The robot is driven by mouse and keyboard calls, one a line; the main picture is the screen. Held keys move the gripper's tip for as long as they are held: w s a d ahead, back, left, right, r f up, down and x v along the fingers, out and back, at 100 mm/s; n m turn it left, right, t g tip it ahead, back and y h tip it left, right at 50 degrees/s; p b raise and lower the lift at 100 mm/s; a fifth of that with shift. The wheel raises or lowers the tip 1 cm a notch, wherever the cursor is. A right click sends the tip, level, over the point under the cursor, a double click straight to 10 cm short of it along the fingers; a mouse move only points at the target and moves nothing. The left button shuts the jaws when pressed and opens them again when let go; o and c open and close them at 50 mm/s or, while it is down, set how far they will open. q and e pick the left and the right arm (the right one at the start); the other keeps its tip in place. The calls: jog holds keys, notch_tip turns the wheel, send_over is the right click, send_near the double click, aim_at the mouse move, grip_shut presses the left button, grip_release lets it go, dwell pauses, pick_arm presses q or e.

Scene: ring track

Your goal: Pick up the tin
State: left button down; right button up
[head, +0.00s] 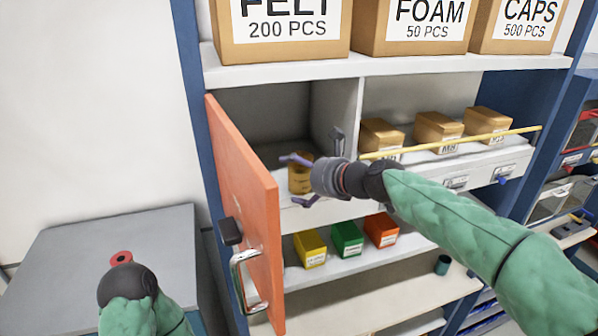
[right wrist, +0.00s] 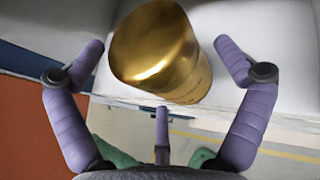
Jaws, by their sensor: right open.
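The tin (head: 300,176) is a gold cylinder standing near the front edge of the open cupboard compartment. My right gripper (head: 312,178) is in front of it and partly hides it in the head view. In the right wrist view the tin (right wrist: 162,52) lies between the spread purple fingers of my right gripper (right wrist: 160,70). The fingers are open, and gaps show on both sides of the tin. My left arm shows at the lower left, but its gripper fingers are not visible.
An orange door (head: 252,200) stands open left of the compartment. A divider (head: 352,120) separates it from a bay with cardboard boxes (head: 438,132) behind a yellow bar (head: 470,142). Yellow, green and orange bins (head: 347,239) stand below. A grey table (head: 70,260) holds a red ring-shaped object (head: 121,258).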

jog(key=shift+s+d+r, duration=0.1)
jog(key=shift+s, duration=0.1)
jog(key=shift+c, duration=0.3)
jog(key=shift+s+d, duration=0.1)
jog(key=shift+s, duration=0.05)
jog(key=c, duration=1)
jog(key=shift+c, duration=1)
